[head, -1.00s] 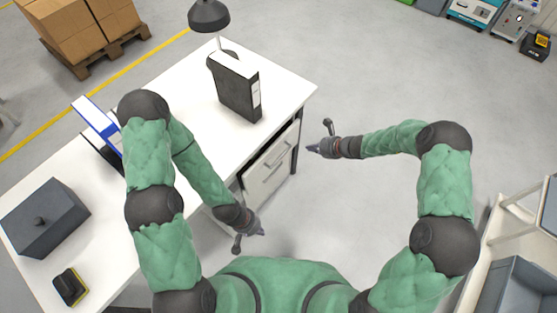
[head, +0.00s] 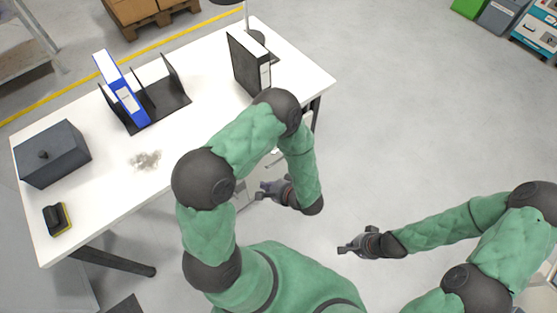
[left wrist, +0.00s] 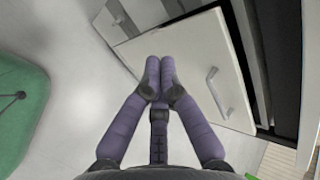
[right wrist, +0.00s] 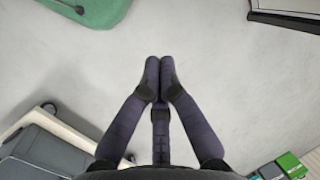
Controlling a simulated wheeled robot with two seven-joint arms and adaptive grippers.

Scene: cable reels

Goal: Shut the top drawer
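A white drawer front with a bar handle (left wrist: 215,92) fills the upper middle of the left wrist view. A dark gap runs along its far edge, so the drawer appears pulled out; how far I cannot tell. In the head view my left arm hides most of the drawer unit under the desk. My left gripper (head: 264,190) is beside the unit; in the left wrist view its fingertips (left wrist: 160,67) are together over the drawer front, with nothing between them. Contact cannot be told. My right gripper (head: 346,248) is shut and empty over bare floor, its fingertips (right wrist: 159,67) together.
The white desk (head: 200,170) holds a black binder (head: 247,62), a blue binder (head: 120,88) in a dark rack, a dark box (head: 52,155) and a yellow-black item (head: 57,219). A desk leg (head: 115,262) stands at lower left.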

